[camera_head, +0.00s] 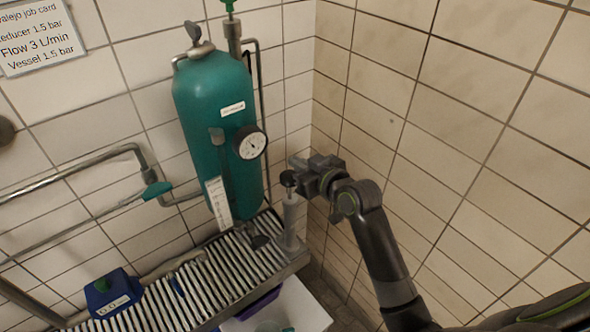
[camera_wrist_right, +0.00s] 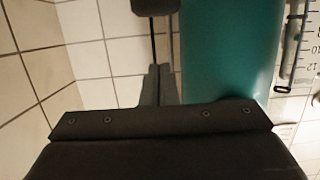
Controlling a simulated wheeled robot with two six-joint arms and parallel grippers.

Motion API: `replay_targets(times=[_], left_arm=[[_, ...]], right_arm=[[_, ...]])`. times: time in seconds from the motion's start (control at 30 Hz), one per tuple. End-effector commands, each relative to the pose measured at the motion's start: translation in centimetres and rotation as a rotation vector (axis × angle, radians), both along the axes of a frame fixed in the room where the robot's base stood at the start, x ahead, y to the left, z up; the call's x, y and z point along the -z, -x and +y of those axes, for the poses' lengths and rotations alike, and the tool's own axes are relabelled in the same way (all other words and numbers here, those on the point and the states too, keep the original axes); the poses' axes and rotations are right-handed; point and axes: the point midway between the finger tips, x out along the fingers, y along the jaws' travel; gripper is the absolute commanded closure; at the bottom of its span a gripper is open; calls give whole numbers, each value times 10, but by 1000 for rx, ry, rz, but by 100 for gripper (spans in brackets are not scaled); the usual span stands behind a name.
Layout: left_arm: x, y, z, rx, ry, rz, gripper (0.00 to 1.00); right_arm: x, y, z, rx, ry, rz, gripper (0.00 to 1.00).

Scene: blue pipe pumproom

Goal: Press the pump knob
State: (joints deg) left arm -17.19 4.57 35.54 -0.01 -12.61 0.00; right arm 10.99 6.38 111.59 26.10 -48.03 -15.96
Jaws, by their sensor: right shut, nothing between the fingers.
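The pump is a slim pale cylinder (camera_head: 291,218) standing upright at the right end of the slatted rack, with a dark round knob (camera_head: 288,178) on top. My right gripper (camera_head: 302,174) comes in from the right at about the knob's height in the head view. Its fingers are shut and empty, right beside or over the knob; I cannot tell whether they touch it. In the right wrist view the narrow shut fingers (camera_wrist_right: 157,86) point toward the tiled wall, left of the teal vessel. My left gripper is not in view.
The teal vessel (camera_head: 212,115) with a round gauge (camera_head: 250,142) stands left of the pump. A blue box (camera_head: 112,293) sits on the slatted rack (camera_head: 195,290). Pipes (camera_head: 75,175) run along the left wall. A white bin (camera_head: 295,307) is below the rack. The tiled right wall is close to my arm.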

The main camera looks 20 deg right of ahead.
Motion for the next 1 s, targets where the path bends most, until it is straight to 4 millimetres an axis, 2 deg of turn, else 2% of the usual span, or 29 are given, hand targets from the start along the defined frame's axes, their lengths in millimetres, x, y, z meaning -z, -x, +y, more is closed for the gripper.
replay_targets(times=[0.1, 0.23, 0.4, 0.83, 1.0], left_arm=[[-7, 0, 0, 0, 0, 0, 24], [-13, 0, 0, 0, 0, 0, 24], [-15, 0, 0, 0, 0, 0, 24], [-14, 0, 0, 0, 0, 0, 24], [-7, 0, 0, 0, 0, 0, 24]], right_arm=[[2, -15, 6, -1, -1, 1, 100], [26, -12, 5, 2, -2, 6, 100], [39, -13, 5, 1, 1, 1, 100], [44, -13, 4, 1, 1, 0, 100], [52, -12, 4, 1, 1, 0, 100]])
